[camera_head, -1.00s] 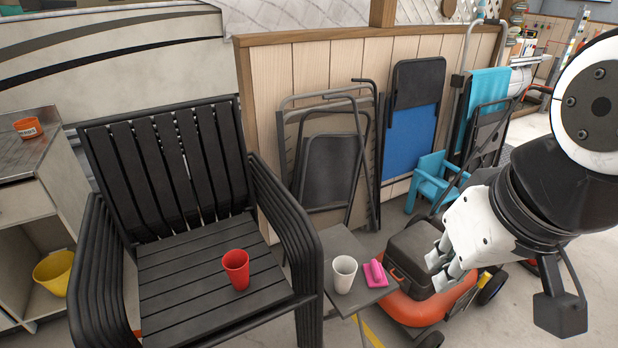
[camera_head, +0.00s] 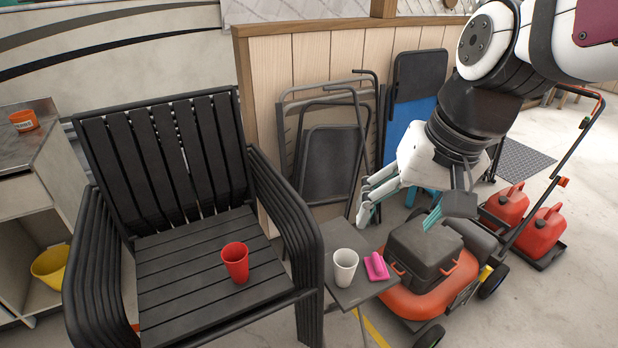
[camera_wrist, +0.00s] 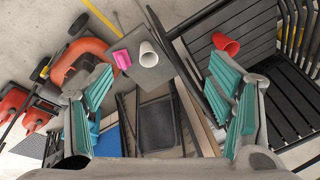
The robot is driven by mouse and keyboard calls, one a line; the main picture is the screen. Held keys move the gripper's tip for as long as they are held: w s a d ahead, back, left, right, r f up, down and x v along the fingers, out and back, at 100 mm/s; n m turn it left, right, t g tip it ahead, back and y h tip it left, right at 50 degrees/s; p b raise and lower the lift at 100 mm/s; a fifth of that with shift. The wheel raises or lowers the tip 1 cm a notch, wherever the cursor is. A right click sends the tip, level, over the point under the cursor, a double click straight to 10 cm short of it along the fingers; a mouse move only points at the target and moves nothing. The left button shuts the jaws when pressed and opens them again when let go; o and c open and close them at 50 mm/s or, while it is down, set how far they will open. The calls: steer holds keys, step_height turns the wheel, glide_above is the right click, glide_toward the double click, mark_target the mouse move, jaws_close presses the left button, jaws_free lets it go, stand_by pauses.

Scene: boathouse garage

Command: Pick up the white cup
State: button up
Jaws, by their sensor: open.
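The white cup (camera_head: 345,267) stands upright on a small grey side table (camera_head: 348,298), beside a pink object (camera_head: 376,267). In the wrist view the white cup (camera_wrist: 148,54) shows near the top, between and beyond the fingers. My gripper (camera_head: 362,205) is open and empty. In the head view it is above and behind the cup, a little to the right, clear of it. Its teal finger pads show at both sides of the wrist view (camera_wrist: 160,100).
A black slatted chair (camera_head: 205,255) with a red cup (camera_head: 236,262) on its seat stands left of the table. An orange mower (camera_head: 425,298) with a dark case (camera_head: 425,252) stands to the right. Folded chairs (camera_head: 332,165) lean on the wall behind. Red fuel cans (camera_head: 540,230) stand further right.

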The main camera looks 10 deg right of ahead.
steer(key=w+f+m+g+b, duration=0.2)
steer(key=w+f+m, duration=0.2)
steer(key=w+f, duration=0.75)
steer(key=m+h+b, duration=0.2)
steer(key=m, duration=0.1)
glide_above(347, 253)
steer(key=s, duration=0.2)
step_height(347, 253, down, 18)
steer(key=shift+g, duration=0.4)
steer(key=f, duration=0.5)
steer(key=a+f+b, duration=0.1)
steer(key=f, duration=0.2)
steer(key=shift+s, duration=0.15)
steer(key=shift+s+f, duration=0.15)
steer(key=shift+f, duration=1.15)
steer(key=shift+s+f, duration=0.1)
steer(key=shift+f, duration=1.2)
steer(key=c, duration=1.3)
